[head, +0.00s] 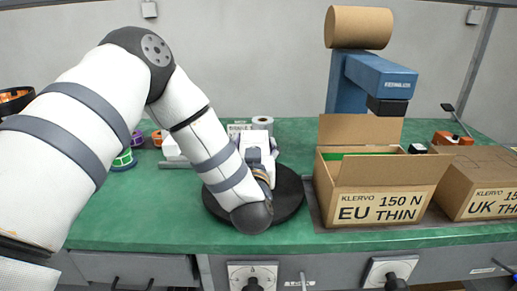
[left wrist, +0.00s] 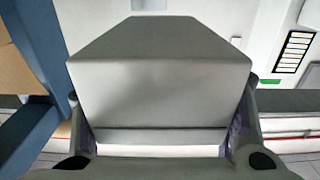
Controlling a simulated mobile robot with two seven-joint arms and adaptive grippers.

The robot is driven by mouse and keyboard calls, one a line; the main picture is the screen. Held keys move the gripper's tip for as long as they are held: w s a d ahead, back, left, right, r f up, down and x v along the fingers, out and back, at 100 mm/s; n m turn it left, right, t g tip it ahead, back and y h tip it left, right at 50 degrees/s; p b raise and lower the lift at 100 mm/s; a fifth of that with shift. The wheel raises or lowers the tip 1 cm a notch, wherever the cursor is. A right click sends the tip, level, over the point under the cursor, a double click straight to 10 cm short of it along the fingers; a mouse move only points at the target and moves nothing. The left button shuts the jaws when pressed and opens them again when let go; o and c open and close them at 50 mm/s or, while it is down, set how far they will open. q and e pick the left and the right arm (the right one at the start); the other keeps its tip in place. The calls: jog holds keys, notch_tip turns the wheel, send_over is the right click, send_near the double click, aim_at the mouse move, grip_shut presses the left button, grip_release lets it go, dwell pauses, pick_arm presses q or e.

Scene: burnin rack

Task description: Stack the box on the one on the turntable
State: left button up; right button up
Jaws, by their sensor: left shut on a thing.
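My left arm reaches over the black turntable (head: 290,197), and its forearm hides much of the disc. My left gripper (head: 262,165) is above the turntable, partly hidden behind my wrist. In the left wrist view, the gripper (left wrist: 160,142) is shut on a plain pale grey box (left wrist: 160,80), with one finger at each side. White surfaces show around the gripper in the head view, but I cannot tell which belong to the held box. The box on the turntable cannot be made out clearly. My right gripper is not in view.
An open cardboard carton marked EU THIN (head: 385,208) stands right of the turntable, with a UK THIN carton (head: 490,180) beyond it. A blue machine (head: 345,85) with a brown roll (head: 358,27) stands behind. Spools (head: 124,158) lie at left. The green bench (head: 165,215) is clear at front left.

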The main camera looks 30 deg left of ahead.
pick_arm(q)
jog(key=f, duration=0.2)
jog(key=shift+s+a+f, duration=0.2)
jog(key=shift+s+f, duration=0.2)
jog(key=shift+c, duration=0.6)
jog(key=shift+r, duration=0.1)
jog(key=shift+d, duration=0.1)
jog(key=o, duration=1.2)
jog(key=shift+w, duration=0.1)
jog(key=shift+c, duration=0.2)
jog(key=o, duration=0.3)
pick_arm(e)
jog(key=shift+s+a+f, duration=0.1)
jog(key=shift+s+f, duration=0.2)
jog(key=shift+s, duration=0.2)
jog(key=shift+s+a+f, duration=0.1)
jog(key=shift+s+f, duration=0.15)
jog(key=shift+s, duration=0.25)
